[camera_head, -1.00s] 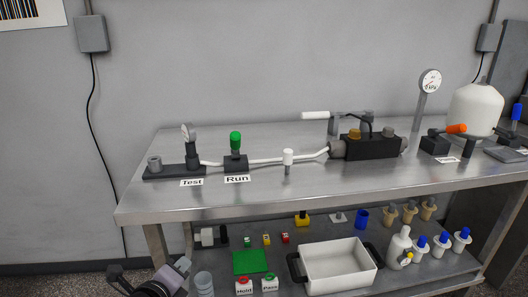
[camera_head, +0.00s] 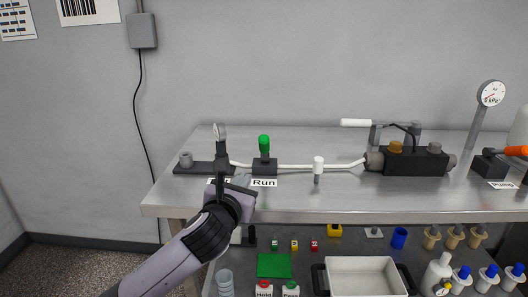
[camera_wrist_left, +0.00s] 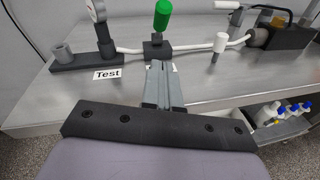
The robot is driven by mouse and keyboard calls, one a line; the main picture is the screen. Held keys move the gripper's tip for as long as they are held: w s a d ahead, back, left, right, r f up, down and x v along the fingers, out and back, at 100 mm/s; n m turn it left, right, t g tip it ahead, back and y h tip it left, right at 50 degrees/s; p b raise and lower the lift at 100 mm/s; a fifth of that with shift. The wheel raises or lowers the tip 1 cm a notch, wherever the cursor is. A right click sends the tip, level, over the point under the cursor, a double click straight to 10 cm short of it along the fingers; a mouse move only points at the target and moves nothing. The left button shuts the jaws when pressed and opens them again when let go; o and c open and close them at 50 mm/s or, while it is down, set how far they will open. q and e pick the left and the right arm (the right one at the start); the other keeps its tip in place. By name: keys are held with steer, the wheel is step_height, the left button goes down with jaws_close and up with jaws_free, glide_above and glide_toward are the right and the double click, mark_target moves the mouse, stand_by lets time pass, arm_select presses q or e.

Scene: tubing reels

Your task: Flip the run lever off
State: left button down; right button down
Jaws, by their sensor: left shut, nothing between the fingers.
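The run lever (camera_head: 264,146) has a green knob standing upright on a small dark base (camera_head: 264,166), behind the label "Run" (camera_head: 264,183) on the steel bench. It also shows in the left wrist view (camera_wrist_left: 162,18), just beyond my fingers. My left gripper (camera_head: 242,181) is shut and empty, in front of and slightly left of the lever base, apart from the knob. In the left wrist view my closed fingers (camera_wrist_left: 158,68) point at the lever base and hide most of the Run label. My right gripper is in neither view.
The Test fixture (camera_head: 205,167) with a small gauge stands left of the lever. A white tube (camera_head: 310,167) runs right past a white-topped post (camera_head: 318,165) to a black block (camera_head: 414,162). A white bin (camera_head: 366,277) and bottles sit on the lower shelf.

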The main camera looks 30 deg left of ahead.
arm_select(q)
glide_toward(263, 146)
step_height(263, 146, down, 3)
steer(key=w+a, duration=0.1)
steer(key=w, duration=0.1)
steer(key=shift+w+a+r+p, duration=0.25)
steer(key=shift+w+r, duration=0.1)
steer(key=shift+w, duration=0.25)
steer(key=shift+w+a+r+p, duration=0.15)
steer(key=shift+w+a+r, duration=0.2)
steer(key=shift+w, duration=0.3)
steer(key=shift+w+r, duration=0.4)
steer(key=shift+w, duration=0.05)
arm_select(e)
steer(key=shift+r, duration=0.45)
arm_select(q)
steer(key=shift+w+r, duration=0.1)
steer(key=shift+w, duration=0.05)
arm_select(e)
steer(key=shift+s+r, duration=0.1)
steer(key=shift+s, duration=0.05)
